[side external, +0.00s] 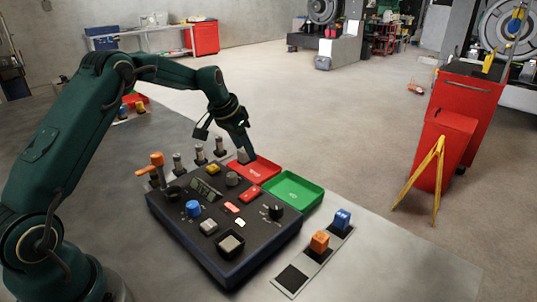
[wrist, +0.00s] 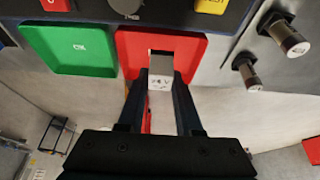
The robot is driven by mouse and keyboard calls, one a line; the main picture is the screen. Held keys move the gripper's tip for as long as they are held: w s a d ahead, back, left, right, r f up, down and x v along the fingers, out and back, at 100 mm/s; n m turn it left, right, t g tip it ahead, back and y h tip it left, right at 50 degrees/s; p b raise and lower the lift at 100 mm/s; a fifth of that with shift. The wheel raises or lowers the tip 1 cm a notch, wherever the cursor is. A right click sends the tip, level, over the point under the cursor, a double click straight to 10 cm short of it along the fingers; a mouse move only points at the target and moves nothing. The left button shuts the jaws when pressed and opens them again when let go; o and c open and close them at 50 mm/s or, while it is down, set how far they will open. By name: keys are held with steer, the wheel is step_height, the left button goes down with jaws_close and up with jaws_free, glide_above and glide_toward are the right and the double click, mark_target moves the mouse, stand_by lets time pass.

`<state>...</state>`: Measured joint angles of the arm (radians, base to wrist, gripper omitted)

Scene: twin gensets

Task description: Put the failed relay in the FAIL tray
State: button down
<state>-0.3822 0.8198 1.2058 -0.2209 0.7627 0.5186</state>
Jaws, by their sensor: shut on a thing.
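My gripper (wrist: 161,85) is shut on a small light-grey block, the relay (wrist: 161,72), with faint dark marks on its face. In the wrist view the relay is between the fingertips, in front of the red tray (wrist: 192,50). In the side view my gripper (side external: 243,152) points down at the far-left end of the red tray (side external: 265,168). I cannot tell whether the relay touches the tray floor. Any lettering in the red tray is hidden or unreadable.
A green tray (side external: 302,191) with white lettering adjoins the red one. The dark control panel (side external: 180,225) with knobs and buttons stands in front. An orange block (side external: 319,241) and a blue block (side external: 342,218) sit on a strip at right. Metal posts (side external: 199,153) stand left of my gripper.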

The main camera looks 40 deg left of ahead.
mark_target(247, 164)
steer(key=shift+f, duration=2.05)
steer(key=shift+f, duration=0.15)
steer(key=c, duration=0.6)
jaws_free()
